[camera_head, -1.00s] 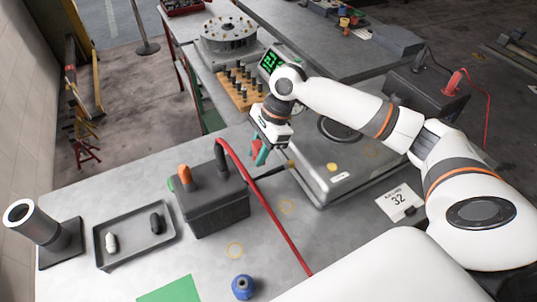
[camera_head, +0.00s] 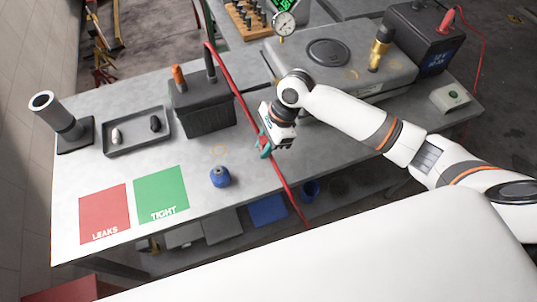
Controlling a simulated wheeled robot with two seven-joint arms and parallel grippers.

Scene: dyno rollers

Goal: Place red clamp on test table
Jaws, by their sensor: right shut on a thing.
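My right gripper (camera_head: 266,148) has teal fingertips. It is shut on the red clamp (camera_head: 263,141), of which only a little red shows between the fingers. The gripper is over the grey test table (camera_head: 330,150), right of the black battery. I cannot tell whether the clamp touches the table. A red cable (camera_head: 230,82) runs from the battery's top past the gripper and down over the front edge. My left gripper is not in view.
On the table are a black battery (camera_head: 202,108), grey tray (camera_head: 138,131), tube stand (camera_head: 66,124), blue knob-like part (camera_head: 220,177), red mat (camera_head: 104,212), green mat (camera_head: 161,195) and a large grey unit with a gauge (camera_head: 284,25). Bare table lies around the blue part.

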